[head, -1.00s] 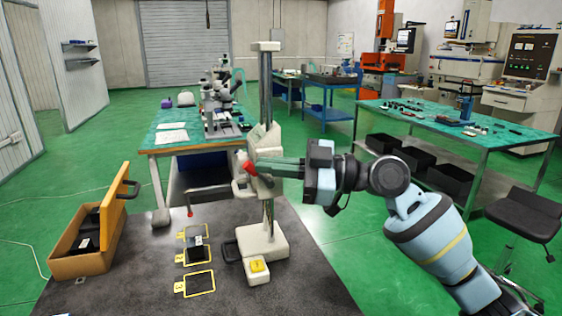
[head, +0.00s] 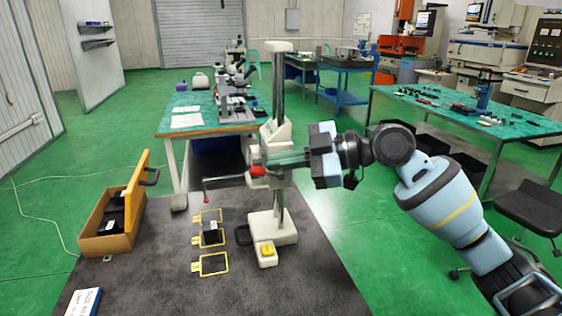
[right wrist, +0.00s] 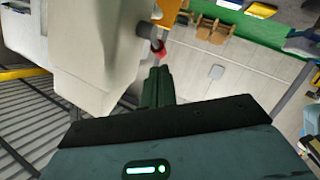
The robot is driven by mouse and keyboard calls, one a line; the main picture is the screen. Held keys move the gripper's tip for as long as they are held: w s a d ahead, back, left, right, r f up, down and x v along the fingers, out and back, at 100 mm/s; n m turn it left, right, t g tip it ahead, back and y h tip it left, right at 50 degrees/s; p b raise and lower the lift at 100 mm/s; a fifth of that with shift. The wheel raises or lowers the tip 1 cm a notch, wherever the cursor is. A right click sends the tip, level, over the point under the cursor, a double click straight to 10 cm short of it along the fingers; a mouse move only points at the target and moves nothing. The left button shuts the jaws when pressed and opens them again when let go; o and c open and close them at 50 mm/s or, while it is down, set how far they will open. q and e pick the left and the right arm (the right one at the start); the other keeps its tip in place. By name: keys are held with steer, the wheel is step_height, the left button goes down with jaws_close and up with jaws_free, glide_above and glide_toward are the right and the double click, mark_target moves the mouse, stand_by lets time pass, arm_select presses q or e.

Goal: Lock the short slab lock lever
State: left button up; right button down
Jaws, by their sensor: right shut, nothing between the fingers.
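A pale measuring stand (head: 270,228) with an upright metal column stands on the dark slab. A short red lever (head: 258,171) sticks out from the carriage on the column and lies nearly level. I take it for the lock lever; it also shows in the right wrist view (right wrist: 159,50). My right gripper (head: 270,162) reaches in from the right beside the carriage, with its fingers shut and empty close to the lever. In the right wrist view its closed fingertips (right wrist: 158,74) lie just below the red lever; I cannot tell whether they touch. My left gripper is out of view.
A thin arm with a red-tipped probe (head: 206,188) extends left from the carriage. Yellow-framed plates (head: 213,264) lie on the slab below. An open orange case (head: 108,243) stands at left, and a white box (head: 83,302) at the front. The slab's front middle is clear.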

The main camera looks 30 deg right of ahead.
steer(key=b+v, duration=0.1)
steer(key=v, duration=0.5)
steer(key=shift+d, duration=0.1)
stand_by(0.5)
